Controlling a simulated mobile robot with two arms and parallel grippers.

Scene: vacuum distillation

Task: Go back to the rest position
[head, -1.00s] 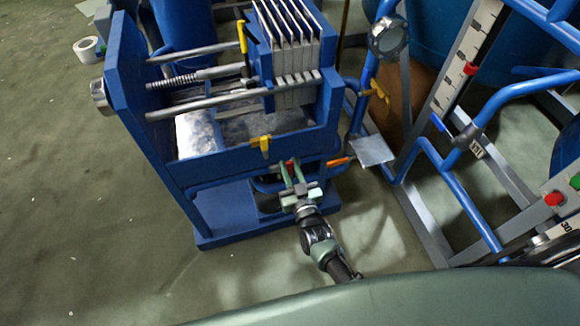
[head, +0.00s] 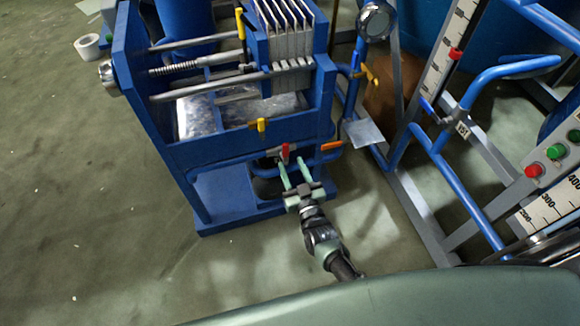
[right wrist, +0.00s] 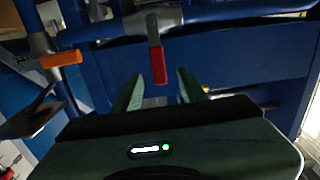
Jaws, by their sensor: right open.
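My right gripper (head: 291,172) is open and empty, close in front of the blue filter press (head: 215,158). Its fingers point at a red valve handle (head: 285,152) on the pipe along the press's lower front. In the right wrist view the two fingers (right wrist: 160,92) are spread apart. The red handle (right wrist: 157,64) hangs down ahead of them, in the gap between, and appears clear of both. My left gripper is not in view.
An orange handle (head: 331,145) and a yellow handle (head: 261,125) are near the red one. A blue pipe frame with a scale (head: 446,70) and a button box (head: 548,160) stands at the right. Open floor (head: 90,200) lies to the left.

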